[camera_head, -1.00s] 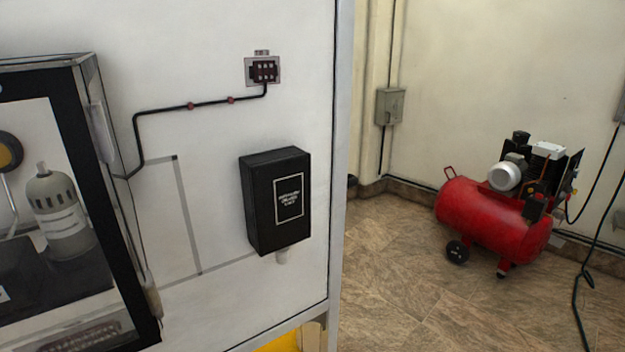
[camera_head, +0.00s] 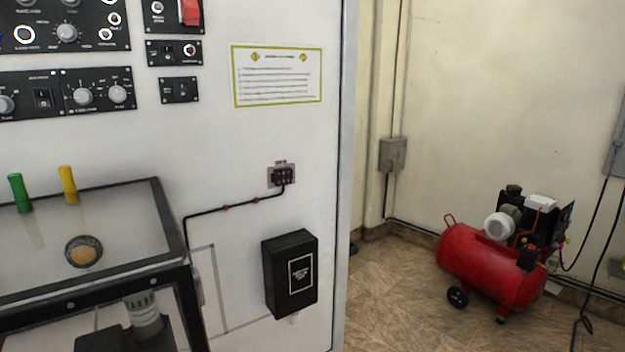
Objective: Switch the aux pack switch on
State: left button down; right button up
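Several black switch panels are fixed to the white wall panel at the upper left. One wide panel (camera_head: 63,112) holds a black rocker switch (camera_head: 42,98) between grey knobs. To its right are a small panel with a switch and a round knob (camera_head: 174,52), and below that a small panel with a single switch (camera_head: 180,90). A red guard or cover (camera_head: 190,12) shows at the top edge. The labels are too small to read, so I cannot tell which is the aux pack switch or its position. Neither of my grippers is in view.
A glass-topped case (camera_head: 95,225) with green and yellow handles juts out at the lower left. A black box (camera_head: 290,273) and a cabled connector (camera_head: 282,175) are on the wall panel. A red compressor (camera_head: 490,268) stands on open floor at the right.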

aim_at(43, 99)
jog(key=u, duration=1.45)
